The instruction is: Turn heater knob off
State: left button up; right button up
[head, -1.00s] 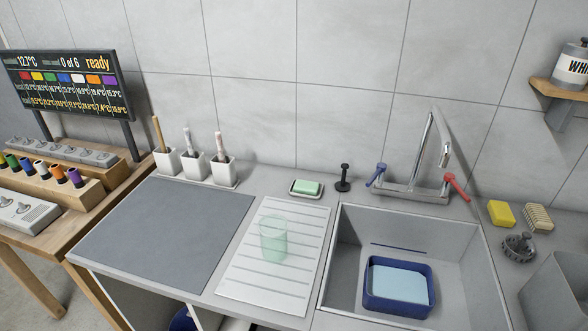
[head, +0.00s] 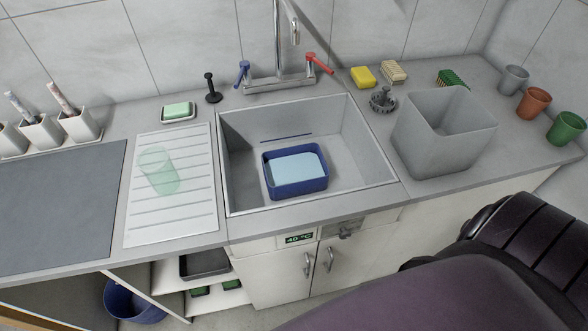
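A small display (head: 299,239) reading 40 °C is on the cabinet front under the sink. Right of it is a grey panel (head: 343,228) with a small dark knob-like part (head: 346,235) at its lower edge; its setting is too small to tell. A dark purple and black arm, my right one, fills the lower right of the head view, below and right of the panel. Its gripper is out of the picture. My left gripper is not in view either.
The sink (head: 228,150) holds a blue basin (head: 297,190) with light blue contents. Two cabinet door handles (head: 318,261) stick out below the panel. A grey bin (head: 440,135) and several cups (head: 533,103) stand on the right counter.

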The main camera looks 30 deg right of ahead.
aim_at(344, 234)
jog(key=z, duration=1.45)
